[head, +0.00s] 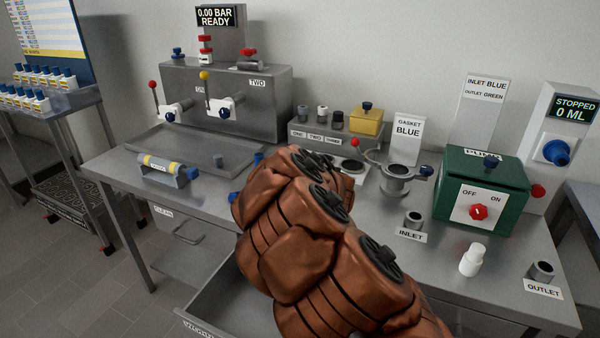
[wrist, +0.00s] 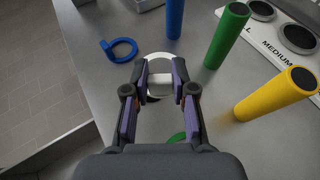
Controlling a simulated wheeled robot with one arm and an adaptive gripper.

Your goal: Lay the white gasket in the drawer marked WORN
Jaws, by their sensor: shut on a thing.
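The white gasket (wrist: 159,60) is a ring with a tab. In the wrist view my gripper (wrist: 160,84) is shut on its tab, and the ring shows just past the fingertips, over the grey bench top. I cannot tell whether it touches the bench. In the head view my arm hides the gripper and gasket. An open drawer (head: 222,296) extends below the bench front in the head view. Its front label is cut off and too oblique to read surely. A closed drawer (head: 183,258) to its left is under a label reading CLEAN.
A blue gasket (wrist: 123,50) lies left of the gripper, and part of a green one (wrist: 177,137) shows below it. A green pump box (head: 487,185) stands on the bench's right.

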